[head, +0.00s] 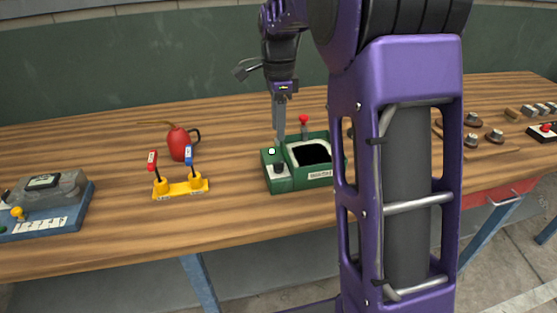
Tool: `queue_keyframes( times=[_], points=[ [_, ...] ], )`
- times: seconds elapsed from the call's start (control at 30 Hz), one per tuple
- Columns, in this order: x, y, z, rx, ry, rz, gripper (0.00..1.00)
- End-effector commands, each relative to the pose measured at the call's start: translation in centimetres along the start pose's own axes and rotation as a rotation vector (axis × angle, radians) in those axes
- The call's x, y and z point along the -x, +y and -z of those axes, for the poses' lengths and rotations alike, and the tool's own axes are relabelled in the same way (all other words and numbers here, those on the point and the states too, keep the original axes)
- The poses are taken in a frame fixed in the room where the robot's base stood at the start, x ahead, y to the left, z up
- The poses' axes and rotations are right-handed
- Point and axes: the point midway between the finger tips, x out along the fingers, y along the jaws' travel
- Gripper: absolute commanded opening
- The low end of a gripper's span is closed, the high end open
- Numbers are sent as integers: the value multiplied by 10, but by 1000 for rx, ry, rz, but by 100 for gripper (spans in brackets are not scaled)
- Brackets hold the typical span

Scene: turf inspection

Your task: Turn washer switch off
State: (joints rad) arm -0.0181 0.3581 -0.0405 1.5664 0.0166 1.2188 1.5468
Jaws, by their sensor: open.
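A green unit (320,178) with a pale-rimmed dark basin stands on the wooden bench at the middle. Its label is too small to read, so I cannot be sure that it is the washer. A black knob (280,167) sits on its left section, with a small pale light or button (271,151) just behind it. A red-topped lever (303,119) rises at its back. My gripper (279,136) points down over the unit's left section, above and slightly behind the black knob. It is open, but the gap between the fingers is hard to see. My arm hides the unit's right end.
Left of the unit are a yellow base (182,190) with red and blue levers, a red oil can (178,143) and a blue device (45,215). Several dark knobs stand on a wooden board (480,150) at the right. The bench's front left strip is clear.

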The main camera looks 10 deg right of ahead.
Motion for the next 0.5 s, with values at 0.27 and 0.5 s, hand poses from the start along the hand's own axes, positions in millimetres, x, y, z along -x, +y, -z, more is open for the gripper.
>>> queue_keyframes(
  times=[0.27,0.5],
  points=[
    [-63,0,1,0,1,-2,45],
    [-94,0,1,1,1,0,45]
  ],
)
